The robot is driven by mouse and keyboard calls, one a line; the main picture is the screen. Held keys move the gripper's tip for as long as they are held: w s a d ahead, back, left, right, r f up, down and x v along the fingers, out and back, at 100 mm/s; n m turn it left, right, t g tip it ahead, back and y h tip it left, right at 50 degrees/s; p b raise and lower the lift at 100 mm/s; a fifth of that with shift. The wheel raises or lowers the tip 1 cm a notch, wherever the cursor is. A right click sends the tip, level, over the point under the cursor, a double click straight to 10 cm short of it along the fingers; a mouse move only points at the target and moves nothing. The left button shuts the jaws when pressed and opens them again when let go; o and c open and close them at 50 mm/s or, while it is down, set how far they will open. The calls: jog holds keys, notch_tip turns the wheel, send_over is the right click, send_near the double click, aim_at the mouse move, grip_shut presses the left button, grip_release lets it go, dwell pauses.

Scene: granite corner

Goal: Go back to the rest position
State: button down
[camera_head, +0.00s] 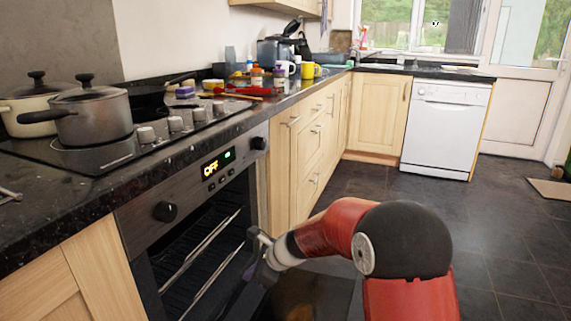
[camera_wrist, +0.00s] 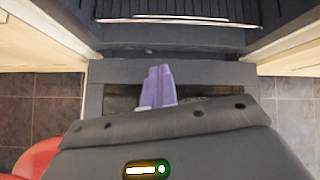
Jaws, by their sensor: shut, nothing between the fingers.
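My gripper (camera_head: 259,268) is low in front of the oven (camera_head: 205,235). My red arm reaches to it from the lower right of the head view. In the wrist view the purple fingers (camera_wrist: 160,84) are together with nothing between them. The oven door (camera_head: 312,297) is lowered open, and it also shows in the wrist view (camera_wrist: 215,73) beneath the fingers. I cannot tell whether the fingers touch the door. Racks (camera_wrist: 180,19) show inside the oven.
Pots (camera_head: 92,115) stand on the hob at the left. Jars, mugs and red utensils (camera_head: 243,90) crowd the counter behind. A white dishwasher (camera_head: 446,128) stands at the back. Dark tiled floor (camera_head: 500,225) is clear at the right.

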jog(key=s+d+r+n+t+h, duration=0.1)
jog(key=s+d+r+n+h, duration=0.2)
jog(key=s+d+r+n, duration=0.9)
jog(key=s+d+r+n+t+h, duration=0.1)
jog(key=s+d+n+h, duration=0.4)
jog(key=s+d, duration=0.9)
jog(key=s+r+n, duration=0.1)
jog(key=s+n, duration=0.1)
jog(key=s, duration=0.2)
jog(key=shift+s+t, duration=0.2)
jog(key=shift+t, duration=0.1)
